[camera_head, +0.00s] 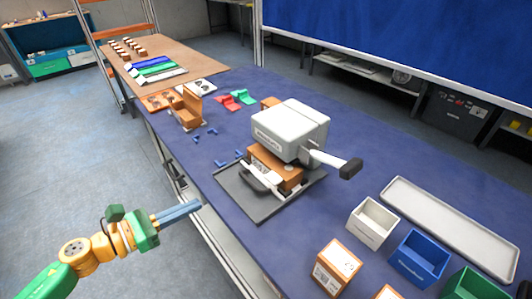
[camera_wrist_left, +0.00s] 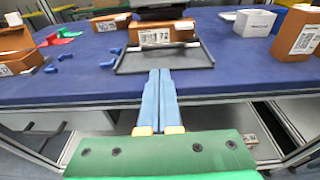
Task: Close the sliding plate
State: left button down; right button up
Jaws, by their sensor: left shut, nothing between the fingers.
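A white scanner machine (camera_head: 290,130) with a dark-tipped lever stands on the blue table. Beneath its head is an orange block (camera_head: 290,178), whose label (camera_wrist_left: 158,37) faces me in the left wrist view. A pale, plate-like part with a dark handle (camera_head: 262,182) is at the block's front-left side; I cannot tell how far it is slid. All stand on a dark grey base (camera_head: 250,208), whose near edge also shows in the left wrist view (camera_wrist_left: 165,70). My left gripper (camera_head: 200,205) is shut and empty, off the table's near edge and left of the base. My right gripper is not in view.
White (camera_head: 371,222) and blue (camera_head: 417,258) bins, a long pale tray (camera_head: 450,225) and an orange labelled box (camera_head: 336,267) are on the right. Small blue pieces (camera_head: 205,134) and an orange holder (camera_head: 186,107) lie behind on the left. The table's near-left strip is clear.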

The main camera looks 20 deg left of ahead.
aim_at(237, 194)
pick_arm(q)
jog(key=x, duration=1.1)
jog(key=shift+w+r+b, duration=0.15)
jog(key=shift+r+b, duration=0.05)
jog(key=shift+b, duration=0.2)
jog(key=shift+x, duration=0.9)
jog(key=shift+f, duration=0.2)
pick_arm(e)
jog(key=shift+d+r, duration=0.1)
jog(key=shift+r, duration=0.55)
pick_arm(q)
jog(key=x, duration=0.3)
jog(key=shift+w+d+r, duration=0.15)
jog(key=shift+w+r, duration=0.1)
jog(key=shift+r, duration=0.15)
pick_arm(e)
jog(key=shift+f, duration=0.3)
